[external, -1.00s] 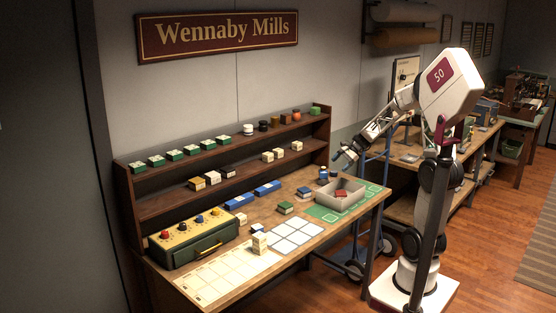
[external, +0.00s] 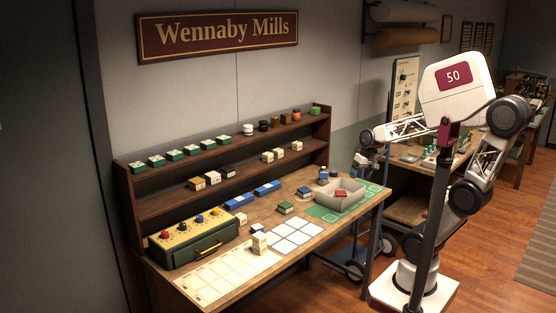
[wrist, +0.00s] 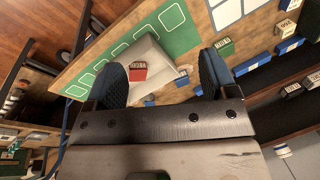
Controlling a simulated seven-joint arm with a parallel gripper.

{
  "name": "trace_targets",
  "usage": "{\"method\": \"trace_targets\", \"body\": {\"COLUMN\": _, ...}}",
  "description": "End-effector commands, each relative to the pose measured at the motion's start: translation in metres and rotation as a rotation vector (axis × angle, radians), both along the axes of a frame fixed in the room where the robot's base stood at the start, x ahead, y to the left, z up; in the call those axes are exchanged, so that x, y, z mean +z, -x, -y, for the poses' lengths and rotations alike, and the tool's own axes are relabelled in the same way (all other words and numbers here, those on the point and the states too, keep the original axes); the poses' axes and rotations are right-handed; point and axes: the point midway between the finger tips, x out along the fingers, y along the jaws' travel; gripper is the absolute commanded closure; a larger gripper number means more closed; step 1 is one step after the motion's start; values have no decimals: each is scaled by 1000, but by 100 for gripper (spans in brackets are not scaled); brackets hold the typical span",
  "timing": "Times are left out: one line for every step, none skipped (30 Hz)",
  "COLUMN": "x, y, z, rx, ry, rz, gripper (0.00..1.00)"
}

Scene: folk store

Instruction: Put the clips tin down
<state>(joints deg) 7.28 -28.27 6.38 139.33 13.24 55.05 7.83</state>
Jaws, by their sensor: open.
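My gripper (wrist: 160,80) is open and empty, its two dark blue fingers wide apart. A green tin (external: 286,208) and a blue tin (external: 304,193) stand on the bench left of the tray. No label is readable, so I cannot tell which is the clips tin.
The tray stands on a green mat (external: 322,213). A white card grid (external: 298,231), a pale chart (external: 220,280) and a green-and-yellow drawer box (external: 192,245) lie further left. A two-tier shelf (external: 235,170) with small tins and jars backs the bench.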

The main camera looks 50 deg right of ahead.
Motion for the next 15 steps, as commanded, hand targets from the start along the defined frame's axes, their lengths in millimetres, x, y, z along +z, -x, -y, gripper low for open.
{"method": "trace_targets", "body": {"x": 1, "y": 12, "z": -4, "rx": 52, "ry": 36, "rz": 16, "gripper": 21}}
{"method": "trace_targets", "body": {"x": 2, "y": 18, "z": -5, "rx": 83, "ry": 58, "rz": 26, "gripper": 21}}
{"method": "trace_targets", "body": {"x": 2, "y": 26, "z": -6, "rx": 121, "ry": 86, "rz": 35, "gripper": 21}}
{"method": "trace_targets", "body": {"x": 2, "y": 31, "z": -7, "rx": 148, "ry": 106, "rz": 42, "gripper": 21}}
{"method": "trace_targets", "body": {"x": 2, "y": 36, "z": -8, "rx": 174, "ry": 125, "rz": 50, "gripper": 21}}
{"method": "trace_targets", "body": {"x": 3, "y": 42, "z": -8, "rx": 205, "ry": 150, "rz": 59, "gripper": 21}}
{"method": "trace_targets", "body": {"x": 3, "y": 47, "z": -9, "rx": 227, "ry": 165, "rz": 65, "gripper": 21}}
{"method": "trace_targets", "body": {"x": 3, "y": 50, "z": -9, "rx": 248, "ry": 180, "rz": 70, "gripper": 21}}
{"method": "trace_targets", "body": {"x": 3, "y": 55, "z": -9, "rx": 270, "ry": 197, "rz": 77, "gripper": 21}}
{"method": "trace_targets", "body": {"x": 3, "y": 57, "z": -9, "rx": 285, "ry": 209, "rz": 82, "gripper": 21}}
{"method": "trace_targets", "body": {"x": 3, "y": 60, "z": -9, "rx": 298, "ry": 219, "rz": 87, "gripper": 21}}
{"method": "trace_targets", "body": {"x": 3, "y": 62, "z": -9, "rx": 312, "ry": 229, "rz": 89, "gripper": 21}}
{"method": "trace_targets", "body": {"x": 3, "y": 64, "z": -9, "rx": 321, "ry": 236, "rz": 91, "gripper": 21}}
{"method": "trace_targets", "body": {"x": 3, "y": 65, "z": -9, "rx": 328, "ry": 242, "rz": 92, "gripper": 21}}
{"method": "trace_targets", "body": {"x": 2, "y": 66, "z": -9, "rx": 333, "ry": 246, "rz": 94, "gripper": 21}}
